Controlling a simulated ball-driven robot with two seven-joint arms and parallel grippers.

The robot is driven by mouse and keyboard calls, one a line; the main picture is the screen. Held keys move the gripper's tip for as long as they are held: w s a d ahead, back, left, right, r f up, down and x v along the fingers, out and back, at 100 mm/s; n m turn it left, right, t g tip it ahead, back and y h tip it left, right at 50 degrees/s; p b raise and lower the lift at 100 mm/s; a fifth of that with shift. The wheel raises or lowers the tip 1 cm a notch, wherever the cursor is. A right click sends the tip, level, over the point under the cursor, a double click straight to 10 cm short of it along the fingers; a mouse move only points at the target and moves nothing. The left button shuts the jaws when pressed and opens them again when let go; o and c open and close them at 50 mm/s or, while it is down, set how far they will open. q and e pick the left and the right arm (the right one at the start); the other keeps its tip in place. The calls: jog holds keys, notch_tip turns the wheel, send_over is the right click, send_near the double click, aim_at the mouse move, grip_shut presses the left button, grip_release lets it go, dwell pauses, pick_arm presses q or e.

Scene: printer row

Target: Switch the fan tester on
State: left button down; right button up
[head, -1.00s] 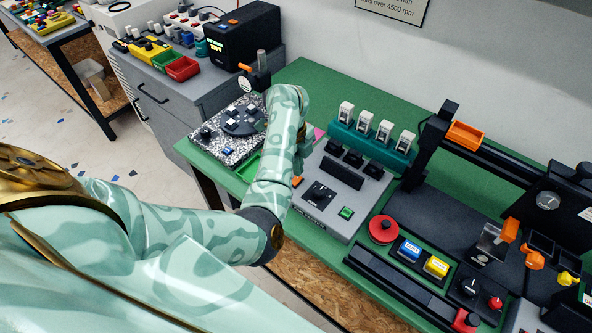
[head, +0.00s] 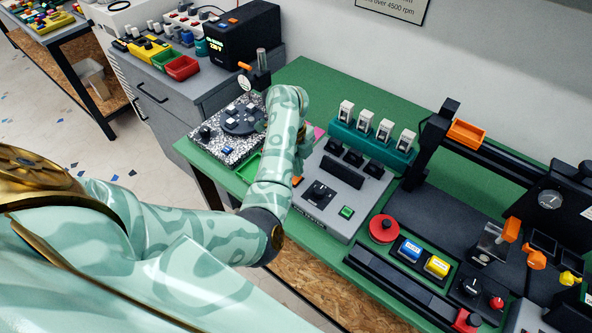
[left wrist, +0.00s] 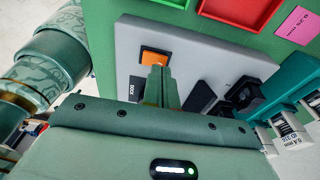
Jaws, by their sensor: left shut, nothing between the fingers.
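A grey sloped box (head: 326,221) on the green bench has black slots, a black square panel and a green button (head: 346,212). I cannot read a name on it that marks it as the fan tester. An orange rocker switch (left wrist: 154,57) sits near its end in the left wrist view; a sliver of it shows beside my arm in the head view. My left gripper (left wrist: 160,73) is shut and empty, its tips right at the switch's edge. I cannot tell whether they touch it. In the head view my wrist mostly hides this gripper. My right gripper is not in view.
A teal rack (head: 371,146) with several white-topped modules stands behind the box. A speckled board (head: 217,133) is left of my arm. A red knob (head: 383,228) and blue and yellow buttons lie to the right. Green and red trays (left wrist: 240,10) are close by in the wrist view.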

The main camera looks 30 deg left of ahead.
pick_arm(q)
jog(key=shift+f+b, duration=0.45)
jog(key=shift+f, duration=0.1)
notch_tip(320, 180, up, 7)
jog(key=p, duration=0.6)
dwell(0.4)
